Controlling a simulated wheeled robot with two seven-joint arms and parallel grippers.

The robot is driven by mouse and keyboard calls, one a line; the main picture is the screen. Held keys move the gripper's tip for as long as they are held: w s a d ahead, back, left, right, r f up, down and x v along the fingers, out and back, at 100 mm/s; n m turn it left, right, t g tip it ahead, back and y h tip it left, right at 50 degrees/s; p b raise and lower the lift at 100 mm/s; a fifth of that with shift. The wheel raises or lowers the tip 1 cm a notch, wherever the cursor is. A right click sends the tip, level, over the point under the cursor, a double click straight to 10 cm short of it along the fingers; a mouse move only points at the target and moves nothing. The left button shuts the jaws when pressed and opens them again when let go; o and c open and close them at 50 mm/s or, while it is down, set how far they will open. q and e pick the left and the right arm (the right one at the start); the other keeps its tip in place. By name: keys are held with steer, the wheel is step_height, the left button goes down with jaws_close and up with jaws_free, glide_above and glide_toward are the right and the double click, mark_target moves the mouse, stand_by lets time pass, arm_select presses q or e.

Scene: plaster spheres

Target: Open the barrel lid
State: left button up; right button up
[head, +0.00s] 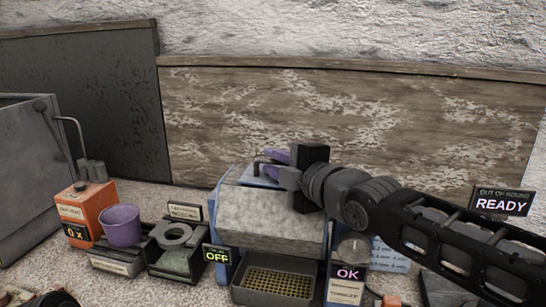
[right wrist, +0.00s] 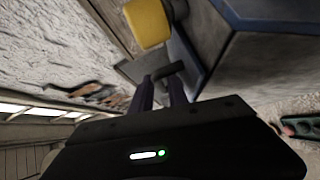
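The barrel is most likely the grey, blue-edged body (head: 270,220) in the middle of the head view, with a pale speckled top. It also shows in the right wrist view (right wrist: 270,65) as angled grey faces with blue edges. A thin dark bent handle (head: 258,162) stands at its back top edge; in the right wrist view the handle (right wrist: 170,70) is at my fingertips. My right gripper (head: 274,162) has purple fingers, spread apart around or just beside the handle. A gap shows between them. Exact contact is hidden. My left gripper is not clearly in view.
An orange box (head: 88,205), a purple cup (head: 121,226) and a tray with a grey ring (head: 174,236) stand left. A yellow mesh tray (head: 275,284) sits below the grey body. A wooden board (head: 350,130) closes off the back. A yellow block (right wrist: 148,24) is near the handle.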

steer(key=shift+w+a, duration=0.15)
steer(key=shift+w, duration=0.05)
steer(key=shift+c, duration=0.6)
jaws_close()
steer(key=shift+f, duration=0.1)
stand_by(0.7)
